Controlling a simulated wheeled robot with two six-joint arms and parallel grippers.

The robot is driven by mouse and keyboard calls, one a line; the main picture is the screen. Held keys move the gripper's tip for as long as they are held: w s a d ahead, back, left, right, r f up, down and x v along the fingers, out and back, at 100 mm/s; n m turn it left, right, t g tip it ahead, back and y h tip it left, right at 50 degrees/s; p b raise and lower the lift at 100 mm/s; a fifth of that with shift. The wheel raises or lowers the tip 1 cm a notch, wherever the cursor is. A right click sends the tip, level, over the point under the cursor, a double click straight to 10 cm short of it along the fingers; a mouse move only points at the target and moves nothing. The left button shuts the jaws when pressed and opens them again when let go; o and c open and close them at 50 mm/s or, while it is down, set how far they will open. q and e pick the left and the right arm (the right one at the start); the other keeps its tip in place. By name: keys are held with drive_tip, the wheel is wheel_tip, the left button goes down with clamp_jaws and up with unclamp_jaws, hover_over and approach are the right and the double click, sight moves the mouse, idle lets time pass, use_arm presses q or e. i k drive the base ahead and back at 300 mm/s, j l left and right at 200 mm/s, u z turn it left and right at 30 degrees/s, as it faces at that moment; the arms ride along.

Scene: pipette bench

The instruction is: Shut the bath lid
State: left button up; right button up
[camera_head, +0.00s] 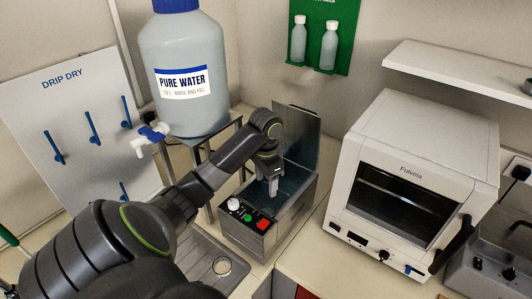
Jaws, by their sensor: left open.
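The water bath (290,216) is a metal box with a knob, a green button and a red switch on its front. Its grey lid (299,135) stands upright, open, at the back of the bath. Water shows inside the bath. My left arm reaches in from the left, and my left gripper (273,188) points down over the bath opening, in front of the lid. The fingers look apart, with nothing visible between them. I cannot tell whether they touch the bath. My right gripper is not in view.
A drip-dry board (75,130) leans at far left. A sink drainer (205,262) lies in front.

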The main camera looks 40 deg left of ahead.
sight(299, 140)
drive_tip(key=k+l, duration=0.2)
drive_tip(key=l, duration=0.2)
drive_tip(key=k+l, duration=0.2)
drive_tip(key=l, duration=0.2)
drive_tip(key=k+l, duration=0.2)
drive_tip(key=l, duration=0.2)
